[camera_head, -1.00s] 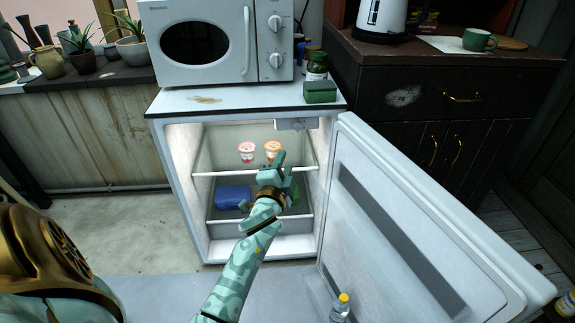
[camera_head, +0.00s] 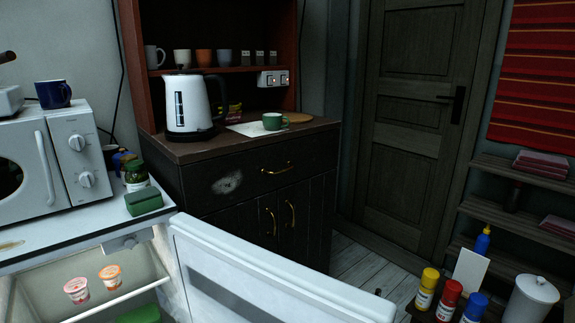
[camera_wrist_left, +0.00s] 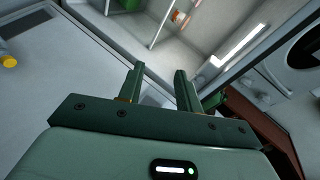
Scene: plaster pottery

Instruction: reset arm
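Neither of my arms shows in the head view. In the left wrist view, my left gripper (camera_wrist_left: 158,78) has its two dark green fingers apart with nothing between them. The pale fridge interior (camera_wrist_left: 190,45) lies beyond the fingertips, and the gripper appears clear of it. My right gripper is in no view.
The fridge door (camera_head: 260,285) stands open at the lower middle. Two yogurt cups (camera_head: 76,290) (camera_head: 110,277) sit on its shelf. A microwave (camera_head: 75,160) stands on top. Beyond is a dark cabinet (camera_head: 225,205) with a white kettle (camera_head: 188,105). Colored bottles (camera_head: 427,288) stand at lower right.

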